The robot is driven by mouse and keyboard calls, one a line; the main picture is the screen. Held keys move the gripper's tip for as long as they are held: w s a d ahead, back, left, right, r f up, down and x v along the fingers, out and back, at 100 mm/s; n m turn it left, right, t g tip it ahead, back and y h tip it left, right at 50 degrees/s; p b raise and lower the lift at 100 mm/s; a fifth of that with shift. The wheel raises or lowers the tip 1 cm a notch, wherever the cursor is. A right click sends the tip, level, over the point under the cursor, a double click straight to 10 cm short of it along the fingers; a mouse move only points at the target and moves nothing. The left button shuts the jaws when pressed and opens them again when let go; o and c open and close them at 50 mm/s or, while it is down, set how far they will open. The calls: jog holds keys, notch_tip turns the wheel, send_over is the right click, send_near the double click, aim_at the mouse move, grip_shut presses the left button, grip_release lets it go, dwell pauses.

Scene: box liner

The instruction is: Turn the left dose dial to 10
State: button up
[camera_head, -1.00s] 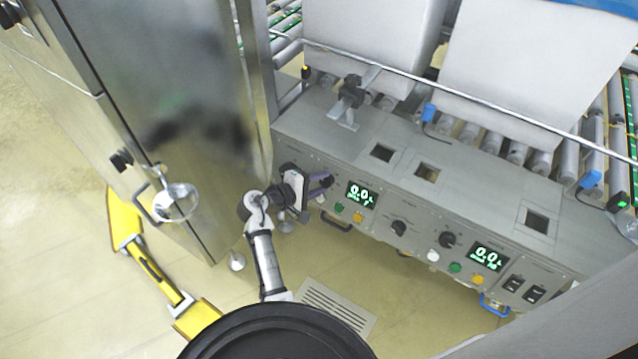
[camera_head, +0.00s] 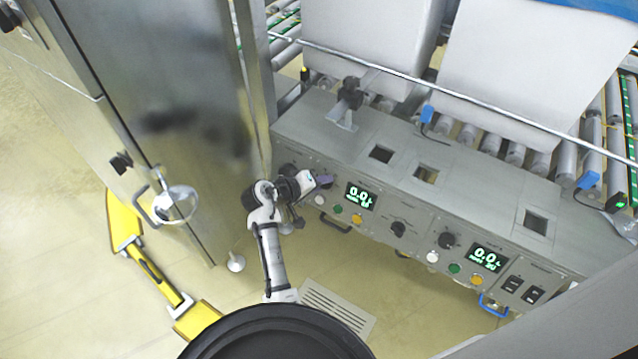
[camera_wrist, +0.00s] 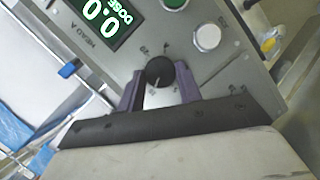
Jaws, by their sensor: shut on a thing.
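The left dose dial (camera_wrist: 160,72) is a round black knob with a pale pointer line, on the grey control panel (camera_wrist: 215,65). In the wrist view it sits between the two purple fingers of my gripper (camera_wrist: 160,85), which is shut on it. In the head view my gripper (camera_head: 324,181) is against the left end of the panel and hides the dial. The green dose display (camera_head: 361,196) beside it reads 0.0; it also shows in the wrist view (camera_wrist: 101,20).
White (camera_head: 320,200), green (camera_head: 338,209) and yellow (camera_head: 357,219) buttons lie close to my gripper. A second black dial (camera_head: 447,240) and display (camera_head: 488,256) are farther right. A steel cabinet (camera_head: 165,110) stands close on the left.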

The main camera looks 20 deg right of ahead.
dwell(0.4)
jog(key=o, duration=1)
jog(key=v, duration=1.2)
